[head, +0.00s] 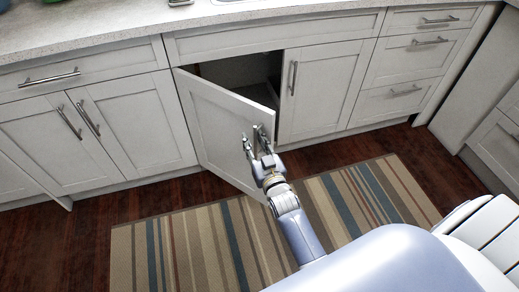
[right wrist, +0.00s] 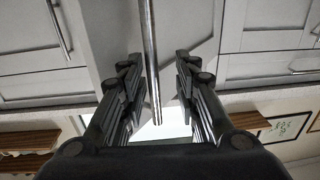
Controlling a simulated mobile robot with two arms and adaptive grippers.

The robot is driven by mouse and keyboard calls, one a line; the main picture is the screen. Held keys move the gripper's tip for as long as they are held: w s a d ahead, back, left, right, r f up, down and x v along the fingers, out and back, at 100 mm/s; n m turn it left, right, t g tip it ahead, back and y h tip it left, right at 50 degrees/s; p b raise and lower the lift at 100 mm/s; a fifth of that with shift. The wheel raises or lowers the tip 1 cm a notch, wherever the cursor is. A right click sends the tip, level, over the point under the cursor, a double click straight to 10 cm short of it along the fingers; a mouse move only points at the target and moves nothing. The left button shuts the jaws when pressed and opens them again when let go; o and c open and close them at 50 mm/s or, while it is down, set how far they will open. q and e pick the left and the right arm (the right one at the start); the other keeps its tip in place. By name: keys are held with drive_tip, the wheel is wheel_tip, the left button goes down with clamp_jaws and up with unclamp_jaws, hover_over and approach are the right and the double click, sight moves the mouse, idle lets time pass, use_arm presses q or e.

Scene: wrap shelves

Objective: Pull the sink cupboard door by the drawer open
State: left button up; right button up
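The left door (head: 212,118) of the sink cupboard stands partly open, swung out on its left side, with a dark gap (head: 262,92) behind it. The right door (head: 322,92) of that cupboard, beside the drawer stack, is closed with its bar handle (head: 291,77) showing. My right gripper (head: 253,138) is at the free edge of the left door. In the right wrist view its fingers (right wrist: 155,85) are apart, one on each side of a metal bar handle (right wrist: 152,55), with gaps on both sides. My left gripper is not in view.
A stack of drawers (head: 403,88) is at the right, closed. A drawer (head: 82,68) and a pair of closed doors (head: 100,135) are at the left. The sink (head: 228,2) is in the counter (head: 110,28). A striped rug (head: 190,245) lies on the floor in front.

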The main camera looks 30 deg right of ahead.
drive_tip(key=s+a, duration=0.1)
drive_tip(key=s, duration=1)
drive_tip(key=shift+s, duration=0.4)
